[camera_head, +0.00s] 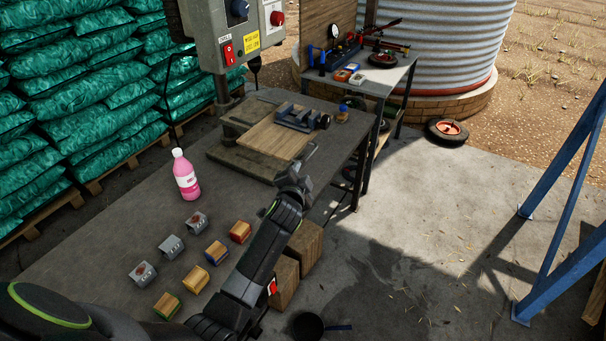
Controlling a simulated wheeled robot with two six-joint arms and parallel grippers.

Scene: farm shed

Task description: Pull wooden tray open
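A flat, light-wood tray (266,141) lies on the base of the drill press on the dark workbench (110,213). My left arm reaches up from the bottom of the picture. My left gripper (306,163) is at the near right corner of the tray, close to the bench's right edge. The hand is small and seen from behind, so I cannot tell whether its fingers are apart or touch the tray. My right gripper is not in view.
A pink bottle (186,176) and several small wooden and grey blocks (217,252) stand on the bench, left of my arm. The drill press (228,40) rises behind the tray. Wooden boxes (306,245) are below the bench's right edge.

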